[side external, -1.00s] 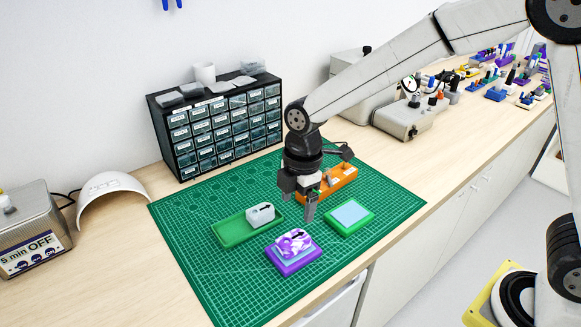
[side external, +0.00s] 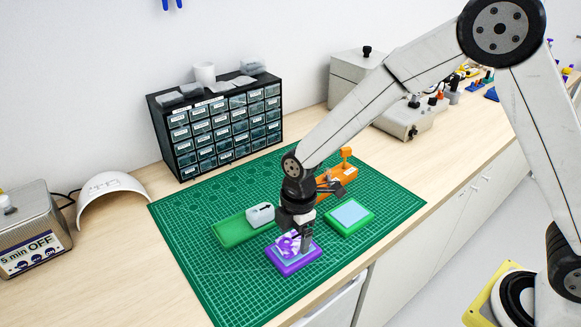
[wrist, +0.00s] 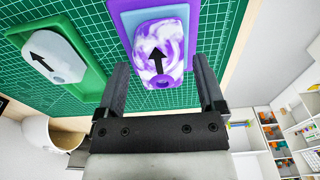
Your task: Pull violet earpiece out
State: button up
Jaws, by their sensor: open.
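The violet earpiece (wrist: 160,50), a marbled purple and white block with a black arrow, sits on a light blue pad in a purple tray (wrist: 122,22). In the side external view, the violet earpiece (side external: 287,244) is partly hidden by my gripper, and the purple tray (side external: 290,269) shows below it. My gripper (side external: 296,250) is low over the tray. In the wrist view, my gripper (wrist: 162,75) is open, with one finger on each side of the earpiece's near end. I cannot tell whether the fingers touch it.
A grey earpiece (side external: 260,215) with a black arrow sits in a green tray (side external: 232,232) to the left. A green-rimmed tray with a blue pad (side external: 350,215) lies to the right. An orange holder (side external: 345,178) stands behind. The front of the green mat (side external: 230,290) is clear.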

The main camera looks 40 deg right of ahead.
aim_at(294, 237)
jog(key=shift+f, duration=0.25)
grip_shut()
dwell(0.5)
jog(key=shift+r, duration=1.65)
dwell(0.5)
jog(key=shift+r, duration=2.9)
